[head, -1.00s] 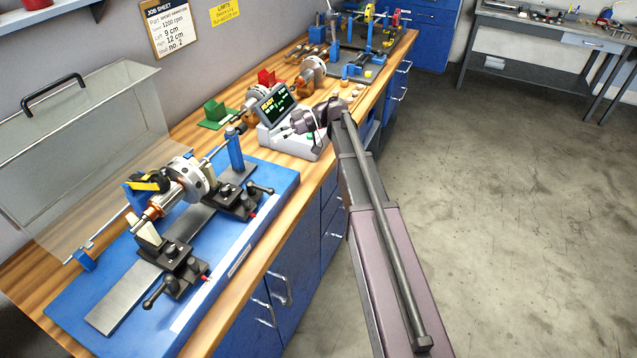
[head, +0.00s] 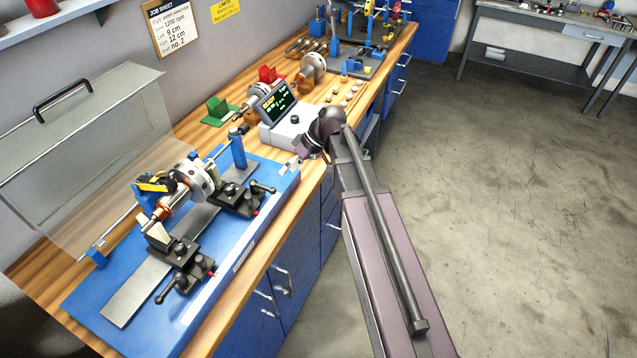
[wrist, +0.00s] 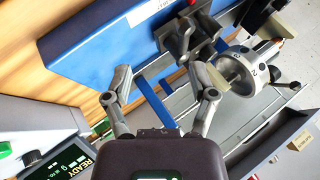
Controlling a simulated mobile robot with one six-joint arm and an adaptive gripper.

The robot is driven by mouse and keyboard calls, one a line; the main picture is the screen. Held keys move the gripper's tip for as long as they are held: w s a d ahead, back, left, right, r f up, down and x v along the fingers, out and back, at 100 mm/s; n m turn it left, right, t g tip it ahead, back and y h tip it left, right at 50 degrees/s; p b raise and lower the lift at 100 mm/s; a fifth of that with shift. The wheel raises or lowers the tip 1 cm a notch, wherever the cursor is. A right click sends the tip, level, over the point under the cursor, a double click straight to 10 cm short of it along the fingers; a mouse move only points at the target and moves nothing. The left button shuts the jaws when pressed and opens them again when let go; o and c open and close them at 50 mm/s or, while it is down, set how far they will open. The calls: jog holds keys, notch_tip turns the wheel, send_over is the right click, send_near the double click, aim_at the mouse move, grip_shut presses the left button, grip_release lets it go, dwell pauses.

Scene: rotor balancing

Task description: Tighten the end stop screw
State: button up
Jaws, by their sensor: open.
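The balancing machine has a blue base (head: 120,325), and a rotor with a silver disc (head: 193,180) lies across its two black supports. A blue upright post (head: 238,152) stands at its far end, with a small dark knob (head: 244,129) near its top. I cannot make out which part is the end stop screw. My gripper (head: 291,165) is open and empty, near the base's far right corner. In the wrist view the open fingers (wrist: 165,82) have a blue bar (wrist: 156,100) between them in the picture, with the numbered disc (wrist: 238,72) to the right.
The display box (head: 286,125) stands close behind my gripper. A clear guard with a black handle (head: 62,96) is at the left. Clamp levers (head: 168,292) stick out at the base's front. More rotors (head: 313,68) and stands are farther back. The floor at right is clear.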

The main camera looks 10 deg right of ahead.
jog(key=s+d+m+h+p, duration=0.4)
jog(key=s+d+m+h, duration=0.2)
jog(key=s, duration=0.3)
jog(key=shift+r, duration=0.25)
dwell(0.3)
jog(key=w+a+m+y+b, duration=0.7)
jog(key=w+m+y, duration=0.1)
jog(key=w+m, duration=0.35)
jog(key=w+r+m+t+y+b, duration=0.1)
jog(key=w+r+m+y+b, duration=0.4)
jog(key=w+m+y, duration=0.2)
jog(key=w+m, duration=0.2)
jog(key=w, duration=0.1)
jog(key=shift+d+r+t+y, duration=0.25)
jog(key=shift+d+t+y, duration=0.05)
jog(key=shift+t, duration=0.1)
